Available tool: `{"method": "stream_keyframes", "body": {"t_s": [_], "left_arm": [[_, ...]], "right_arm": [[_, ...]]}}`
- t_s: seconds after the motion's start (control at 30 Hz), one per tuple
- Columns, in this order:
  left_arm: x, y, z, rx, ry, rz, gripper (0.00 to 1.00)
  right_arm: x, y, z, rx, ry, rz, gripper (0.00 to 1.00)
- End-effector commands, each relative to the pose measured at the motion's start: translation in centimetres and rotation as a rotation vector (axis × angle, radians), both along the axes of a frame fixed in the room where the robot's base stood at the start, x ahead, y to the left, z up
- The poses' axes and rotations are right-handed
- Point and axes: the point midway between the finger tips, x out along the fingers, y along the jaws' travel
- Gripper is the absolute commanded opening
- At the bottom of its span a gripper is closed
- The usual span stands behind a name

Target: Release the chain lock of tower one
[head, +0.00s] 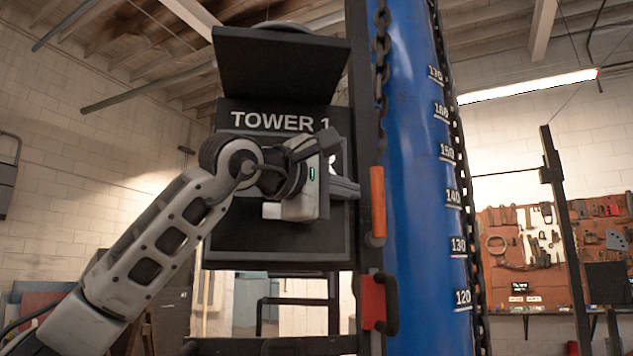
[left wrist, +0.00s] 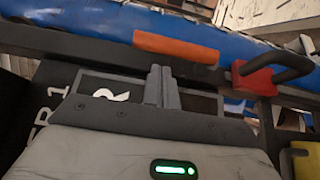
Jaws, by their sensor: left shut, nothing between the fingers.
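Tower one carries a black panel lettered "TOWER 1" (head: 275,121), beside a dark upright post (head: 361,90). An orange bar-like handle (head: 377,203) sits on the post; it also shows in the left wrist view (left wrist: 176,47). Below it is a red block (head: 373,302) with a black handle (head: 391,304); the block is right of the orange handle in the left wrist view (left wrist: 257,82). I cannot tell which part is the chain lock. My left gripper (head: 352,188) is shut and empty, its fingers (left wrist: 162,86) pointing toward the orange handle, seemingly just short of it. My right gripper is out of view.
A chain (head: 381,50) hangs along the post, and another chain (head: 458,150) runs beside the blue, number-marked column (head: 425,150). Black rails (head: 300,302) cross below the panel. A tool board (head: 540,250) hangs on the far right wall.

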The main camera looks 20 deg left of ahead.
Motion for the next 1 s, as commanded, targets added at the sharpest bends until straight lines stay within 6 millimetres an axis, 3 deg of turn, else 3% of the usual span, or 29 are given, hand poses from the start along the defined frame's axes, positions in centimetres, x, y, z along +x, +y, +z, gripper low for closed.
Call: {"method": "stream_keyframes", "body": {"t_s": [0.2,0.57,0.8,1.0], "left_arm": [[0.5,-1.1,0.0,-0.001,0.0,0.001,0.0],[0.5,-1.2,0.1,0.0,0.001,0.001,0.0],[0.7,-1.5,0.7,0.042,0.029,0.002,0.0],[0.8,-1.7,0.6,0.069,0.045,0.0,0.0]], "right_arm": [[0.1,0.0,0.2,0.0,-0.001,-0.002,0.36],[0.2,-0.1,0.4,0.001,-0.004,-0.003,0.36],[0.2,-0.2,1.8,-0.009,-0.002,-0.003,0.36],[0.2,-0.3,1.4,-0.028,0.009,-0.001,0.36]]}}
